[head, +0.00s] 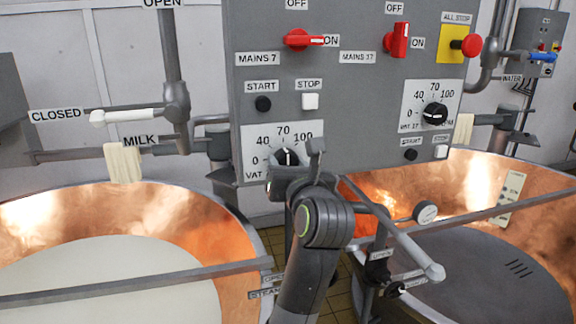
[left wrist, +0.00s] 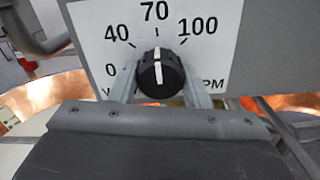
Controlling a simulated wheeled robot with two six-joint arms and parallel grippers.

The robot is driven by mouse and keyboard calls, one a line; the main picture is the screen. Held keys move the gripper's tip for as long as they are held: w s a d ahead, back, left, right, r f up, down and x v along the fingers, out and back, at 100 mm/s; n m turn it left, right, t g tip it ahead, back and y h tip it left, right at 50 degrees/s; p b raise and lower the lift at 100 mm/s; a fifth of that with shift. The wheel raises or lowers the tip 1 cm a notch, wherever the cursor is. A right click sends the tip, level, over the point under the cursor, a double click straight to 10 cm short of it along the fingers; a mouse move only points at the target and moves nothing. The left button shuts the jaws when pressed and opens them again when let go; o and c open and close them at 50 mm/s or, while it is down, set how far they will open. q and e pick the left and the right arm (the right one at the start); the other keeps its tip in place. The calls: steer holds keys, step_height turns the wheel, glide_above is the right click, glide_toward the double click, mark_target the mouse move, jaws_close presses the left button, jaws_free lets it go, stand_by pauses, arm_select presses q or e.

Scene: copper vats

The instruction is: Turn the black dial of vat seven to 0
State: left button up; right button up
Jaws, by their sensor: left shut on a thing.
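The black dial (head: 287,156) of vat seven sits on a white scale plate (head: 258,142) at the lower left of the grey panel. It also shows in the left wrist view (left wrist: 158,72), where its white pointer line stands upright, at about 70. The scale reads 0, 40, 70, 100. My left gripper (head: 292,168) is at the dial, and in the left wrist view its two fingers (left wrist: 161,84) are on either side of the dial, shut on it. The label under the dial is partly hidden by the gripper. My right gripper is not in view.
Above the dial are a black start button (head: 263,104), a white stop button (head: 310,101) and the red Mains 7 switch (head: 303,39). A second black dial (head: 435,114) is at the right. Copper vats (head: 215,215) stand below, with a metal bar (head: 140,284) across the left one.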

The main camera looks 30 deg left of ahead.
arm_select(q)
steer(key=shift+f+n+b, duration=0.1)
steer(key=shift+n+b, duration=0.4)
steer(key=shift+n, duration=0.7)
steer(key=n+b, duration=0.2)
steer(key=n, duration=0.3)
steer(key=n+b, duration=0.2)
steer(key=n, duration=0.3)
steer(key=n+b, duration=0.2)
steer(key=n, duration=0.2)
steer(key=shift+n, duration=0.7)
steer(key=shift+r, duration=0.2)
steer(key=o, duration=1)
steer(key=shift+w, duration=0.1)
